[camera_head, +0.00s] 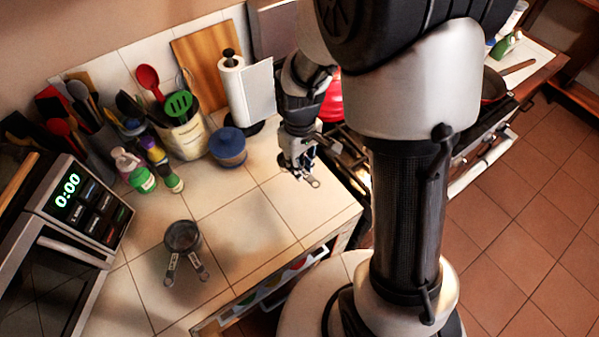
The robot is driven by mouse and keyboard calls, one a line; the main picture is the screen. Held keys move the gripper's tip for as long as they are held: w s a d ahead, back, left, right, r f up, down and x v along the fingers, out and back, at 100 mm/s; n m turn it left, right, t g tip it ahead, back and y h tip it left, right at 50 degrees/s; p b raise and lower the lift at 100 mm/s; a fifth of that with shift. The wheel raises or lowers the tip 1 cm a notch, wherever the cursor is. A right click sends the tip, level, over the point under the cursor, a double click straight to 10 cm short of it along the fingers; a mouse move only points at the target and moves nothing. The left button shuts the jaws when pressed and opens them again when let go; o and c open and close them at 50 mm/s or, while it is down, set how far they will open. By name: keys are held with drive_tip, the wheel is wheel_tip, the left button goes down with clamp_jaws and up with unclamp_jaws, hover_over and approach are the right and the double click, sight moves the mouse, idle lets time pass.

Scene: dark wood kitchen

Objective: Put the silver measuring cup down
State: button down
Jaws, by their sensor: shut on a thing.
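My gripper (299,166) is over the right part of the tiled counter (262,215), near its edge by the stove. It is shut on the silver measuring cup (314,182). Only a small metal piece, like the end of a handle, shows clearly below the fingers; the rest of the cup is mostly hidden. I cannot tell whether the cup touches the counter.
Other dark measuring cups (182,237) with two handles lie on the counter at the front left. The counter's middle is clear.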

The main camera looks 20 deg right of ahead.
wheel_tip(320, 180, up, 12)
drive_tip(key=p, duration=0.3)
wheel_tip(320, 180, down, 12)
drive_tip(key=w+m+b, duration=0.2)
drive_tip(key=m+b, duration=0.2)
drive_tip(key=m, duration=0.1)
drive_tip(key=shift+w+d+r+b, duration=0.15)
drive_tip(key=shift+w+d+b, duration=0.25)
